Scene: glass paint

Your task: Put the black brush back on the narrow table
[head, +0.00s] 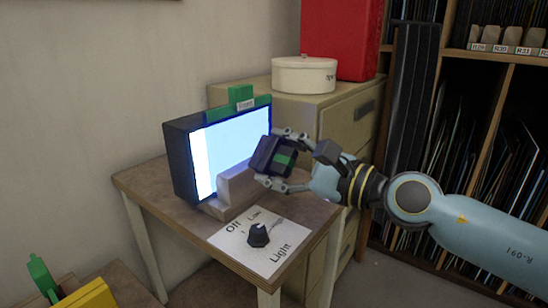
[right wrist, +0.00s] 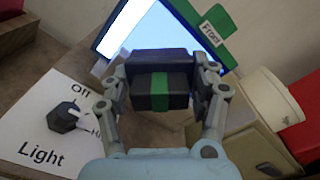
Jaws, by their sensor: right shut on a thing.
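My right gripper (head: 283,160) is shut on a dark block with a green band, which I take to be the black brush (head: 268,155). In the right wrist view the brush (right wrist: 148,92) sits crosswise between both fingers of the gripper (right wrist: 162,90). In the head view it is held up in front of the lit screen, above the grey stepped block. A small wooden table (head: 150,187) stands below; I cannot tell whether it is the narrow table. My left gripper is not in view.
A lit panel in a black frame (head: 180,160) with a green clip stands on this table, behind a grey block (head: 236,188). A light dial (head: 258,235) on a white card is at the front. A cabinet (head: 345,120) and a shelf (head: 500,80) stand to the right.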

